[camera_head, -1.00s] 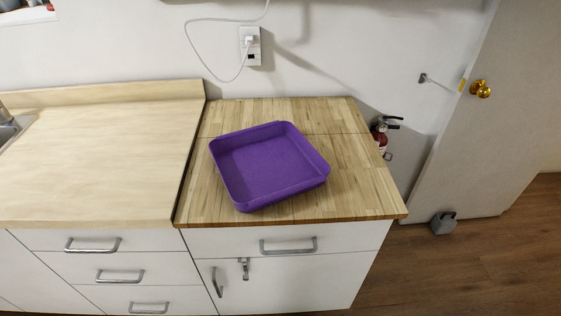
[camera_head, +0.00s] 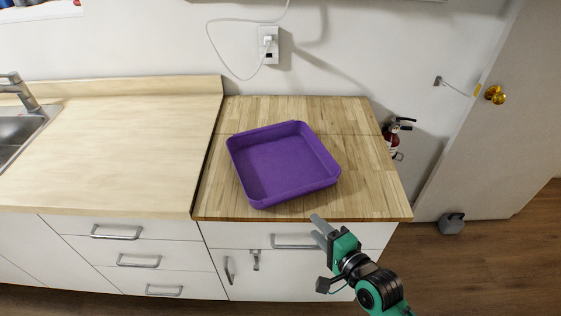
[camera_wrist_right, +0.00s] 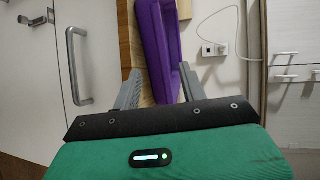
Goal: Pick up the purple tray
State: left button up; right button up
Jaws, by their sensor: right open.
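The purple tray (camera_head: 284,166) is a shallow, square, empty tray lying flat and slightly turned on the wooden counter (camera_head: 381,193). My right gripper (camera_head: 317,228) is in front of the counter's front edge, near the tray's near right side, and apart from it. In the right wrist view, the gripper (camera_wrist_right: 158,88) is open with nothing between its fingers, and the purple tray (camera_wrist_right: 158,40) shows ahead, partly between the fingertips. My left gripper is in no view.
A lighter counter (camera_head: 120,150) with a sink (camera_head: 20,128) adjoins at the left. Drawer handles (camera_head: 294,241) stick out below the counter edge. A fire extinguisher (camera_head: 393,135) stands beyond the counter's right side. A wall outlet (camera_head: 268,45) with a cord is behind. The counter around the tray is clear.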

jog(key=shift+p+x, duration=1.8)
jog(key=shift+x, duration=5)
jog(key=shift+s+a, duration=0.15)
jog(key=shift+a, duration=0.05)
jog(key=shift+r, duration=0.1)
grip_shut()
